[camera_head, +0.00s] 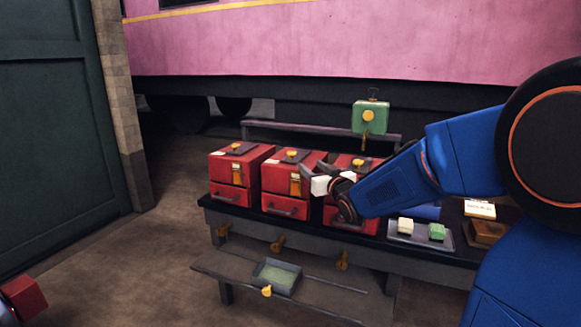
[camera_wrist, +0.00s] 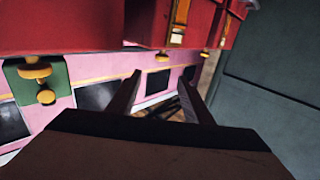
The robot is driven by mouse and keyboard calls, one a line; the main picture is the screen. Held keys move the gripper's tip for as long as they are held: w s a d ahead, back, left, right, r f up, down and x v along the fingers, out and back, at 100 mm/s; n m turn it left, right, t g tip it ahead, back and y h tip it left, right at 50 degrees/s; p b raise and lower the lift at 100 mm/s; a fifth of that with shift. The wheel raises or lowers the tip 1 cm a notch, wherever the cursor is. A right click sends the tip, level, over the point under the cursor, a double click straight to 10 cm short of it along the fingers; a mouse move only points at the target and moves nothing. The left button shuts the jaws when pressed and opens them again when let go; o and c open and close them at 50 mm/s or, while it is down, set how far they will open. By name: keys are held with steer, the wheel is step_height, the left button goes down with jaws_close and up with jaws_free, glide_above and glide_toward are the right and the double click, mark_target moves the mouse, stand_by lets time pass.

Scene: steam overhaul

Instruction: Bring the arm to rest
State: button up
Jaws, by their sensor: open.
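My blue arm (camera_head: 395,188) reaches in from the right in the head view. My gripper (camera_head: 318,180) is at its end, in front of the right-hand red boxes and above the bench. In the wrist view my gripper (camera_wrist: 160,78) has its two dark fingers spread apart, with nothing between them. Part of the rightmost red box (camera_head: 350,164) is hidden behind my gripper and arm. I cannot tell the exact gap between gripper and boxes.
Three red boxes with drawers, including the left one (camera_head: 235,172), stand on the bench (camera_head: 290,227). A green box (camera_head: 370,118) is behind. A tray (camera_head: 421,238) holds small blocks. A lower shelf (camera_head: 325,292) bears a shallow tray (camera_head: 277,263).

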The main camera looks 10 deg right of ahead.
steer(key=shift+s, duration=0.1)
steer(key=s+f+g+h, duration=0.1)
steer(key=s+f+g, duration=0.3)
steer(key=s, duration=1)
steer(key=s+f+m+g+h, duration=0.1)
steer(key=s+f+g, duration=0.3)
steer(key=s, duration=1.1)
steer(key=s+d+f+g, duration=0.1)
steer(key=s+f+g, duration=0.4)
steer(key=s, duration=0.9)
steer(key=shift+s+f+m+h, duration=0.3)
steer(key=shift+f+m+h, duration=0.1)
steer(key=shift+f, duration=0.1)
steer(key=shift+d, duration=0.1)
